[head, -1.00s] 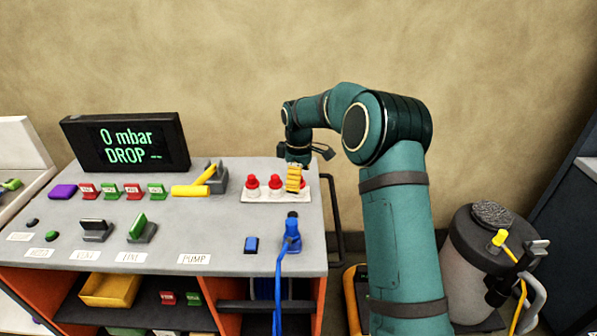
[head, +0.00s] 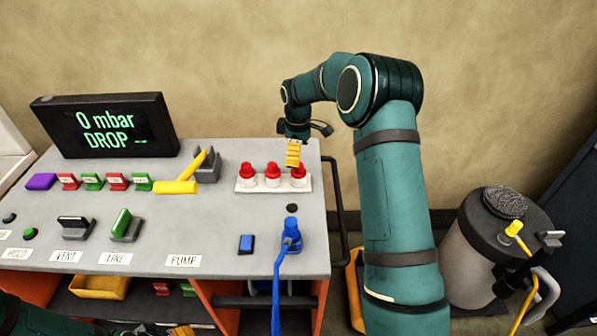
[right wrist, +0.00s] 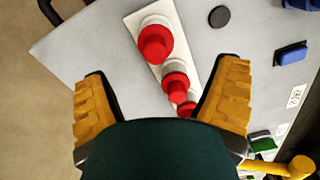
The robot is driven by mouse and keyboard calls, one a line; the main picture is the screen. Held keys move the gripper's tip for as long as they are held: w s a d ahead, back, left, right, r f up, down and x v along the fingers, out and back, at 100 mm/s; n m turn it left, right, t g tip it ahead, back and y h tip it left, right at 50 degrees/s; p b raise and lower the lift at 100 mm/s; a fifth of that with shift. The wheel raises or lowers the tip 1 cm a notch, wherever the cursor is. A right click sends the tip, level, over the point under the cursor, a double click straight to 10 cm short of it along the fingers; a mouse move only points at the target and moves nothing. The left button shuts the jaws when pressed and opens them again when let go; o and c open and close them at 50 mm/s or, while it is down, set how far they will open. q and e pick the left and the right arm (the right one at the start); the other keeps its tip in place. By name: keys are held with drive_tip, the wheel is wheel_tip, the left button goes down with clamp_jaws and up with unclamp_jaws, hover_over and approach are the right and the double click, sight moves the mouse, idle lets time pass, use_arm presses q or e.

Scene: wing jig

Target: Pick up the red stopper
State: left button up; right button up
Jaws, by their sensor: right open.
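Three red stoppers with white lower parts stand in a row on a white strip (head: 262,186) at the console's back right: left (head: 248,169), middle (head: 273,170) and right (head: 299,172). My right gripper (head: 293,154) is above the strip's right end, and its yellow fingers partly cover the right stopper. In the right wrist view, my right gripper (right wrist: 163,72) is open and empty, its fingers spread on either side of the row. The nearest stopper there (right wrist: 155,42) is beyond the fingertips. My left gripper (head: 180,330) barely shows at the bottom edge.
A yellow-handled lever (head: 180,186) stands left of the strip. A blue connector (head: 291,233) with a hose, a blue switch (head: 246,244) and a black disc (head: 292,208) lie in front. A dark display (head: 105,125) stands at the back left. A rail (head: 335,205) runs along the right side.

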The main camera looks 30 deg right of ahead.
sight(299, 173)
drive_tip(key=f, duration=0.8)
drive_tip(key=shift+w+d+f, duration=0.1)
drive_tip(key=shift+d+f, duration=0.2)
drive_tip(key=shift+f, duration=0.05)
drive_tip(key=c, duration=1.3)
